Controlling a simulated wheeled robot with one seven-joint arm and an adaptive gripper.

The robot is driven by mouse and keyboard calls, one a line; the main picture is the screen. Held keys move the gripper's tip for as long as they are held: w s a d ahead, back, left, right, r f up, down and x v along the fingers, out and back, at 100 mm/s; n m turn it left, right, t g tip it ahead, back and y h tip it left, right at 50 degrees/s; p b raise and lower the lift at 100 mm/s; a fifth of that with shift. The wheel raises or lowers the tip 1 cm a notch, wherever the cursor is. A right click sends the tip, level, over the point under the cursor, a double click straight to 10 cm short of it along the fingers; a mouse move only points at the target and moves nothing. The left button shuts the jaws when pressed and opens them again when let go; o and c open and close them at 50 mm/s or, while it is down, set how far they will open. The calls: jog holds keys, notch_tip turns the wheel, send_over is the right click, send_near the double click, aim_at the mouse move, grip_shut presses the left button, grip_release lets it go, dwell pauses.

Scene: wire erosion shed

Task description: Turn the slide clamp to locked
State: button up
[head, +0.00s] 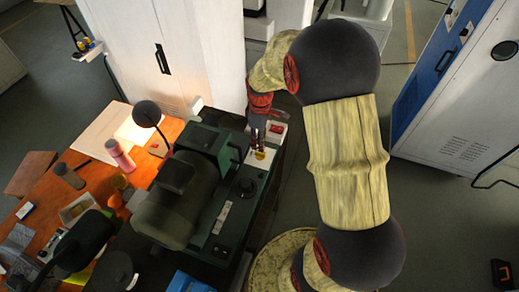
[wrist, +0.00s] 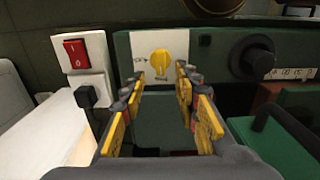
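The slide clamp appears to be a yellow round knob (wrist: 161,62) on a white plate (wrist: 177,43), set on the front of a dark green machine, in the wrist view. Small marks beside the knob are too small to read. My gripper (wrist: 162,79) is open, with its yellow finger pads on either side of the line to the knob. The knob shows between and just beyond the fingertips, and nothing is held. In the head view my gripper (head: 258,137) is at the machine's right edge, small and partly hidden.
Left of the plate is a red rocker switch (wrist: 76,53) on a white box. Right of it is a black round knob (wrist: 250,58). The green machine (head: 200,183) stands beside an orange bench (head: 150,150) with several small items. A white cabinet (head: 180,50) stands behind.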

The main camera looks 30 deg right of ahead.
aim_at(260, 154)
notch_tip(260, 154, down, 7)
jog(key=shift+r, duration=0.15)
jog(key=shift+c, duration=0.8)
grip_shut()
